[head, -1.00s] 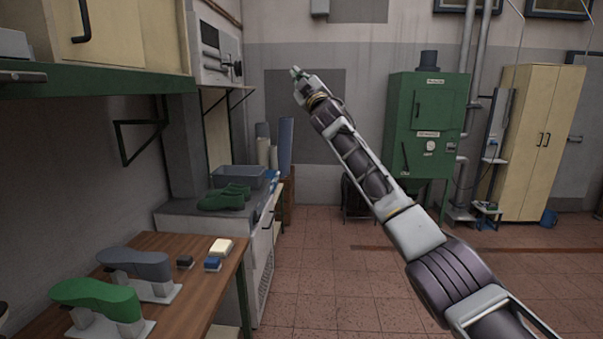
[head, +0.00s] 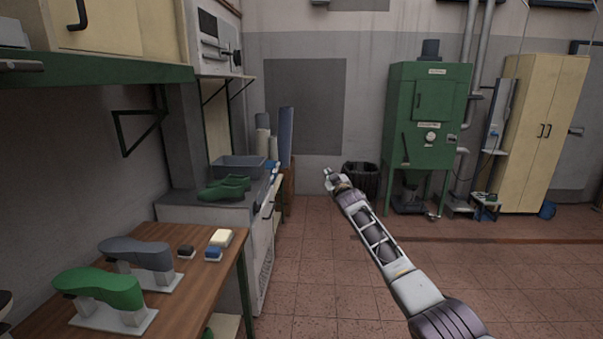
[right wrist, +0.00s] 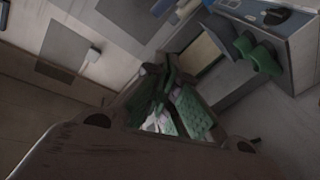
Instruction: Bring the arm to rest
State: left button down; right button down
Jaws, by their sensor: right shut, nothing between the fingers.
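My right arm reaches up from the lower right of the head view, and its gripper (head: 329,175) is over the open floor, in front of a dark bin. The gripper is shut and empty, apart from every object. In the right wrist view the shut fingers (right wrist: 165,105) show at the middle, with the room tilted behind them. My left gripper is not in the head view.
A wooden bench (head: 190,300) at left carries a green shoe last (head: 98,286), a grey shoe last (head: 140,253) and small blocks. Green lasts (head: 225,188) lie on a grey cabinet beyond. A dark bin (head: 361,178) and green machine (head: 428,125) stand behind. Floor at centre is clear.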

jog(key=s+d+f+m+g+h, duration=0.1)
jog(key=d+f, duration=0.1)
jog(key=f, duration=0.7)
jog(key=s+d+f+m+g, duration=0.1)
jog(key=d+f, duration=0.1)
jog(key=f, duration=0.7)
jog(key=s+d+f+m+g+h, duration=0.1)
jog(key=s+d+f+g, duration=0.15)
jog(key=s+f, duration=0.85)
jog(key=s+d+f+g, duration=0.25)
jog(key=s+f, duration=0.25)
jog(key=f, duration=1.2)
jog(key=s+d+f+m+g+h, duration=0.1)
jog(key=s+d+f, duration=0.3)
jog(key=s+f, duration=0.7)
jog(key=s+d+f+g, duration=0.2)
jog(key=s+f, duration=0.9)
jog(key=s, duration=0.2)
jog(key=s+d+f+g, duration=0.2)
jog(key=s+f+g, duration=0.1)
jog(key=s+f, duration=0.9)
jog(key=s+f+g, duration=0.1)
jog(key=s+f, duration=0.2)
jog(key=s, duration=1.4)
jog(key=s+d+f+g, duration=0.1)
jog(key=s+f+g, duration=0.1)
jog(key=s, duration=1.5)
jog(key=shift+f+m+g, duration=0.3)
jog(key=shift+f, duration=0.55)
jog(key=shift+w, duration=0.1)
